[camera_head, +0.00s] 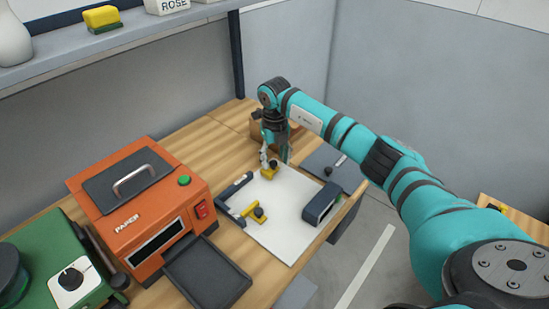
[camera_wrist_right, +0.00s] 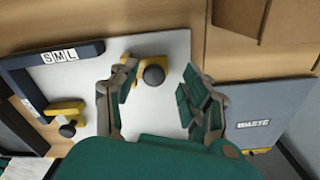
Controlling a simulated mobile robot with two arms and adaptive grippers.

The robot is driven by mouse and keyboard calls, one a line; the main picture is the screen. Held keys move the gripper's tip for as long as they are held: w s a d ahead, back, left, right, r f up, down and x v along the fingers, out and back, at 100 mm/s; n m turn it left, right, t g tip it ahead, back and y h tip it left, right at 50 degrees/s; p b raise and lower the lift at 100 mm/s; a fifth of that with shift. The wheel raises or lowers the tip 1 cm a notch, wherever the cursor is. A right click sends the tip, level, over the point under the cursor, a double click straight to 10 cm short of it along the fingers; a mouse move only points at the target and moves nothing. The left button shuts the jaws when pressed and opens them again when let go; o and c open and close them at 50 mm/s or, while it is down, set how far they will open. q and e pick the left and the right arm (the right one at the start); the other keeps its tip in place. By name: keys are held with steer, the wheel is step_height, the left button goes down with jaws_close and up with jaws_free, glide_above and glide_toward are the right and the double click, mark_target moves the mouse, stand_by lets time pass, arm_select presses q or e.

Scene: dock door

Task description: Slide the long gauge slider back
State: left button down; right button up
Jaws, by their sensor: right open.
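A white board (camera_head: 285,228) lies on the wooden bench with two yellow sliders, each with a dark round knob. One yellow slider (camera_head: 269,173) sits at the board's far edge; it also shows in the right wrist view (camera_wrist_right: 125,72). The other yellow slider (camera_head: 239,216) is nearer the front left; it also shows in the wrist view (camera_wrist_right: 66,109). I cannot tell which is the long gauge's. My right gripper (camera_head: 275,157) is open above the far slider; in the wrist view its fingers (camera_wrist_right: 158,92) stand either side of that slider's knob, apparently apart from it. My left gripper is out of view.
A dark rail marked S M L (camera_wrist_right: 60,56) borders the board. A dark blue block (camera_head: 322,203) stands at its right side. An orange machine (camera_head: 150,200) with a black tray (camera_head: 205,275) is on the left. A grey WASTE lid (camera_wrist_right: 255,118) lies right.

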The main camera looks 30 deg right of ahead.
mark_target(275, 161)
steer(key=shift+r, duration=0.1)
step_height(275, 161, up, 12)
stand_by(0.4)
stand_by(0.4)
